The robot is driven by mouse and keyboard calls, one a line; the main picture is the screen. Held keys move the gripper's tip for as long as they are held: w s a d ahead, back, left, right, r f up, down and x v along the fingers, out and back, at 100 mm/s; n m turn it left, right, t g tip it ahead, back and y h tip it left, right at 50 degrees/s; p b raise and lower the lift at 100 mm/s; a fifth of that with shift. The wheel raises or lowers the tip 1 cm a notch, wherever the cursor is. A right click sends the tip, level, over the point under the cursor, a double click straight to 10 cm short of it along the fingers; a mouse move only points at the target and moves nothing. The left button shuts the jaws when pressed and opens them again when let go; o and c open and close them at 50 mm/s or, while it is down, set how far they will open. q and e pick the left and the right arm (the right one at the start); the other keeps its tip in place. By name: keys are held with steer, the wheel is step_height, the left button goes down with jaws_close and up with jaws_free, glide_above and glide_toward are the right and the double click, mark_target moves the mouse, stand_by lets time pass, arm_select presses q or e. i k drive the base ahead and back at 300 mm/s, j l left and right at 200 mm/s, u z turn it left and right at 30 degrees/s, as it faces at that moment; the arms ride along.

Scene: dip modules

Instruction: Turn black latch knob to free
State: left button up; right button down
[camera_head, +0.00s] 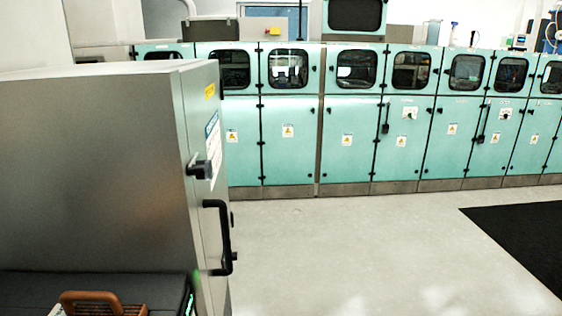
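A black latch knob (200,169) sticks out from the narrow front face of a grey metal cabinet (110,160) at the left. A black bar handle (222,238) is mounted below it on the same face. The knob is seen from the side, so I cannot tell whether it is turned to locked or free. Neither of my grippers is in view.
Teal cabinets (290,140) with windows and black latches line the back. Pale floor (350,250) lies open between them and the grey cabinet. A dark mat (525,235) lies at the right. A brown-handled basket (92,300) sits at the lower left.

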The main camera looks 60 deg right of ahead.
mark_target(203, 170)
steer(key=z, duration=1.35)
